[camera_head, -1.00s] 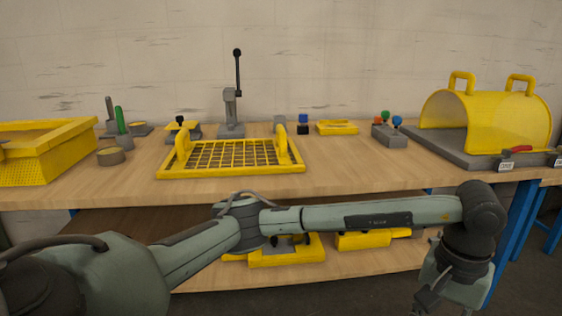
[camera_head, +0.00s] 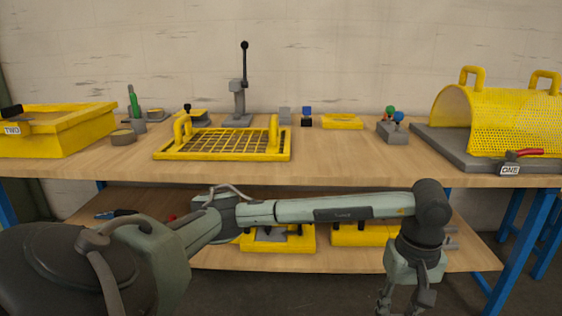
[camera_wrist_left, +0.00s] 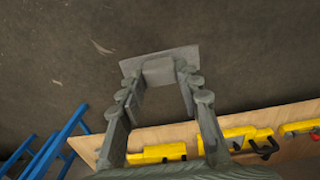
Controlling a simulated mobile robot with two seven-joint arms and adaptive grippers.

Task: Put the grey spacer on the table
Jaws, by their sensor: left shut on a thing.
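My left gripper (camera_head: 405,304) hangs pointing down in front of the workbench, at the bottom edge of the head view. In the left wrist view the left gripper (camera_wrist_left: 157,78) is shut on a grey piece, apparently the grey spacer (camera_wrist_left: 160,68). It looks like a flat plate with a block between the fingertips, held over the dark floor. In the head view the held piece is below the picture edge. The table (camera_head: 340,170) is the wooden bench top, above and beyond the gripper. My right gripper is not in view.
A yellow mesh frame (camera_head: 222,157), a yellow bin (camera_head: 60,140) and a yellow mesh guard (camera_head: 500,118) stand on the bench. The bench top's front right is clear. A lower shelf (camera_head: 350,260) holds yellow trays.

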